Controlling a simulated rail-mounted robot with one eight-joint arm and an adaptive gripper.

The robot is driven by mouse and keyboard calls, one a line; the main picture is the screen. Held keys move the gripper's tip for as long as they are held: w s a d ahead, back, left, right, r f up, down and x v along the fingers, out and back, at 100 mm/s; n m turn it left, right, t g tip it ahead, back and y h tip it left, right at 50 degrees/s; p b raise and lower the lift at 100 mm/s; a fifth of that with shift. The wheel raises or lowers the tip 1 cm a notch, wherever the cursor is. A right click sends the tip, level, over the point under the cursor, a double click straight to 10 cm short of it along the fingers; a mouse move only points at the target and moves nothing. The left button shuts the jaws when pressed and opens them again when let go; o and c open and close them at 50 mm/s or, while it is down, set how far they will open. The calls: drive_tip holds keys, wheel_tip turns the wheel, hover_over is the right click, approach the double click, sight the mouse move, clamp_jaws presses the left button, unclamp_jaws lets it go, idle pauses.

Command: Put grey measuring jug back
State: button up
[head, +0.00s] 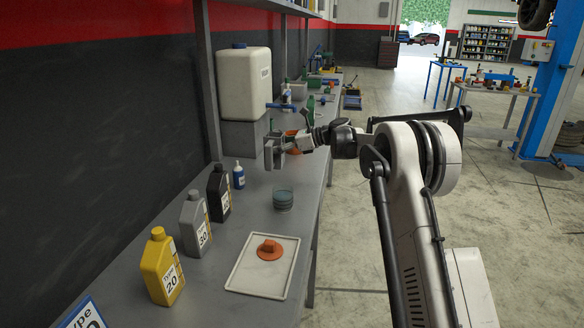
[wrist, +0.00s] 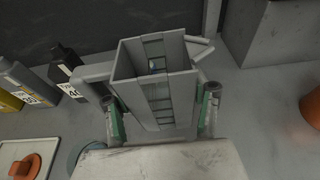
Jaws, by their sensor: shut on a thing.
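The grey measuring jug (head: 270,153) is held at the end of my arm, over the workbench (head: 225,222). In the wrist view the jug (wrist: 152,85) is a tall open-topped grey box with a paler marked strip on its wall. My gripper (wrist: 160,116) is shut on it, with one finger on each side. In the head view my gripper (head: 288,145) is small and partly merged with the jug. The jug looks upright or slightly tilted; whether its base touches the bench cannot be told.
Yellow (head: 161,267), grey (head: 195,224) and black (head: 219,192) bottles and a small blue bottle (head: 238,176) line the wall side. A round container (head: 283,199) and a white tray (head: 242,279) with an orange part (head: 269,250) lie nearer. A grey block (head: 240,138) supports a white canister (head: 240,85).

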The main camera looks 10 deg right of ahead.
drive_tip(key=shift+w+d+f+b, duration=0.1)
drive_tip(key=shift+w+d+f, duration=0.55)
drive_tip(key=shift+d+f, duration=0.65)
drive_tip(key=shift+w+d+f+b, duration=0.1)
drive_tip(key=shift+w+d+f, duration=0.7)
drive_tip(key=shift+f, duration=0.65)
drive_tip(key=shift+w+d+f+b, duration=0.1)
drive_tip(key=shift+w+d+f, duration=0.4)
drive_tip(key=shift+d+f, duration=0.85)
drive_tip(key=shift+f, duration=0.15)
drive_tip(key=o, duration=1.3)
drive_tip(key=shift+o, duration=0.2)
